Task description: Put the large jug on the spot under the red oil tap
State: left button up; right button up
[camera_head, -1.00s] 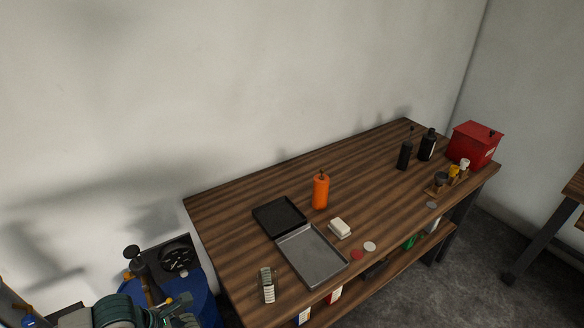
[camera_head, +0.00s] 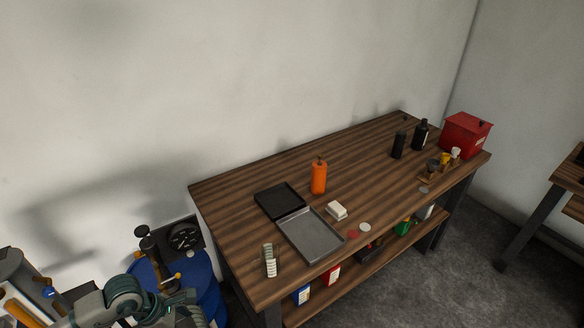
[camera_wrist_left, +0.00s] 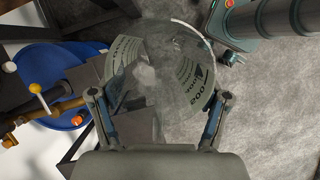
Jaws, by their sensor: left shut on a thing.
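A large clear jug (camera_wrist_left: 160,65) with printed measuring marks fills the upper middle of the left wrist view. My left gripper (camera_wrist_left: 160,100) is shut on the jug, one finger on each side of it, and holds it above the grey floor. In the head view my left arm shows at the lower left, and the jug cannot be made out there. A blue drum (camera_head: 195,281) stands beside the arm; it also shows in the left wrist view (camera_wrist_left: 45,70), with brass fittings and yellow and orange knobs. I cannot make out a red oil tap or the spot under it.
A wooden workbench (camera_head: 375,165) stands against the wall. It carries an orange bottle (camera_head: 319,177), a grey tray (camera_head: 310,236), a white block (camera_head: 336,211), dark bottles (camera_head: 420,135) and a red box (camera_head: 467,134). Grey floor lies open in front.

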pick_arm(q)
jog(key=shift+w+f+m, duration=0.3)
jog(key=shift+w+m, duration=0.15)
jog(key=shift+m, duration=0.15)
jog(key=w+d+f+m+g+y, duration=0.3)
jog(key=w+d+m, duration=0.5)
jog(key=m, duration=1.2)
jog(key=w+g+y, duration=0.1)
jog(key=w+g, duration=0.1)
jog(key=shift+w+d+m+g, duration=0.25)
jog(key=shift+w+m+g, duration=0.1)
jog(key=shift+m+g, duration=0.05)
pick_arm(e)
jog(key=shift+s+d, duration=0.2)
jog(key=shift+s, duration=0.25)
